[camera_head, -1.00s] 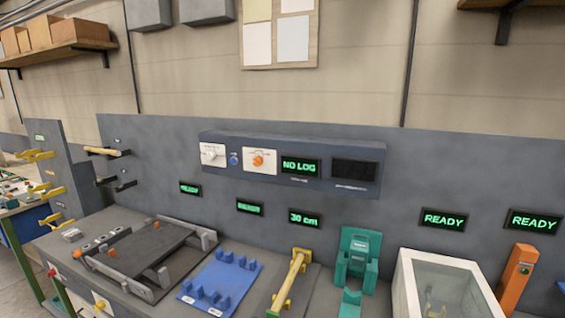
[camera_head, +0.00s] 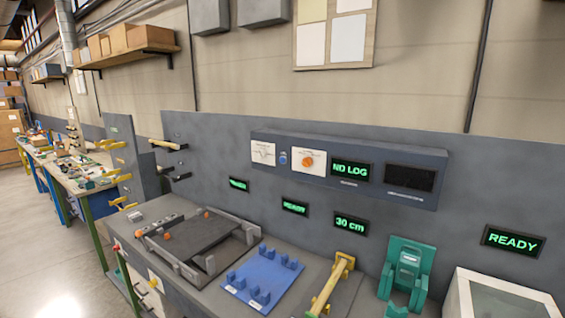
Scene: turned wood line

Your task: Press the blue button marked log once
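The small blue button (camera_head: 283,158) sits on the grey control panel (camera_head: 262,138) on the back wall of the bench, between a white dial plate (camera_head: 263,153) and a white plate with an orange knob (camera_head: 308,162). Its marking is too small to read. To the right of the knob, a display (camera_head: 351,172) shows NO LOG in green. Neither of my grippers is in view, and nothing touches the button.
Below the panel, the bench holds a dark tray fixture (camera_head: 205,238), a blue pegged mat (camera_head: 262,278), a yellow-ended bar (camera_head: 331,285), a green fixture (camera_head: 407,270) and a white glass-topped box (camera_head: 500,295). Open floor (camera_head: 60,255) lies at the left.

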